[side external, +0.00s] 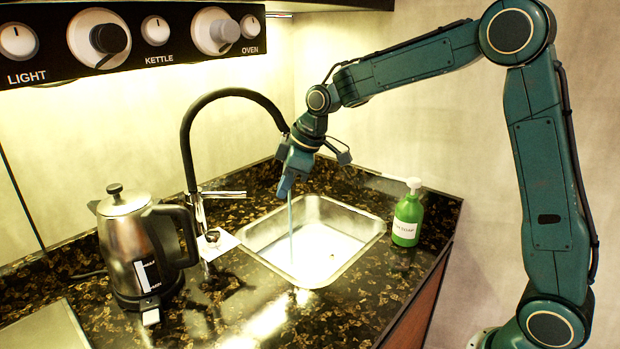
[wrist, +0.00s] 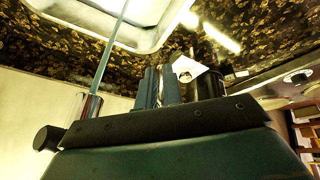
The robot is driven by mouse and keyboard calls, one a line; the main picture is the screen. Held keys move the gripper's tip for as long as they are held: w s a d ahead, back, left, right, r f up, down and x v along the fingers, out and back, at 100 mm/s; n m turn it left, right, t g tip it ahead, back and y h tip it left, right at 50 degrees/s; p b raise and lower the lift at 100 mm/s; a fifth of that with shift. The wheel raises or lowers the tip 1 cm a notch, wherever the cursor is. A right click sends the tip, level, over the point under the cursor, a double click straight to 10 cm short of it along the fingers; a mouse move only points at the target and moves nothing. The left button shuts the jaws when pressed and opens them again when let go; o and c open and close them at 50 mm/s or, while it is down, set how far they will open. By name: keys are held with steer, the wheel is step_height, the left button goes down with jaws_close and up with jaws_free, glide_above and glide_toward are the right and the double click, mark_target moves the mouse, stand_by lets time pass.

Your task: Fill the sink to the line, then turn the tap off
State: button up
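The steel sink (side external: 367,240) is set in the dark counter and holds pale, bright water (side external: 325,245). I cannot make out a fill line. The black-hosed tap (side external: 188,140) arches over it, its spout end hidden behind my gripper. A thin bluish stream (side external: 291,232) falls into the sink. A chrome lever (side external: 225,194) sticks out sideways from the tap's post. My gripper (side external: 284,190) is above the sink beside the stream. In the wrist view its fingers (wrist: 161,85) look close together with nothing held. The chrome spout (wrist: 85,108) and stream (wrist: 108,50) show left of them.
A steel kettle (side external: 125,240) stands left of the tap. A green soap bottle (side external: 408,215) stands right of the sink. A small white plate with a dark knob (side external: 212,236) lies by the tap base. A knob panel (side external: 130,40) hangs above. The front counter is clear.

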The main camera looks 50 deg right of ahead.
steer(key=shift+w+a+f, duration=0.15)
steer(key=shift+a+f, duration=0.2)
steer(key=shift+f, duration=0.2)
jaws_close()
steer(key=a+f+t+h, duration=0.3)
steer(key=f+t+h, duration=0.2)
steer(key=t, duration=0.2)
steer(key=s+a+r+n+t+y, duration=0.2)
steer(key=s+a+r+n+t, duration=0.1)
steer(key=a+n, duration=0.3)
steer(key=shift+s+a+r+n+t, duration=0.2)
steer(key=shift+a+r+n+t, duration=0.25)
steer(key=shift+r+t, duration=0.4)
steer(key=shift+w+d, duration=0.15)
steer(key=shift+w, duration=0.05)
glide_toward(224, 195)
steer(key=w+a, duration=0.2)
steer(key=w, duration=0.1)
steer(key=shift+w+d+f, duration=0.15)
steer(key=shift+w+d, duration=0.3)
steer(key=shift+w, duration=0.15)
steer(key=shift+w+d+f, duration=0.3)
steer(key=shift+w+d, duration=0.4)
steer(key=shift+d, duration=0.05)
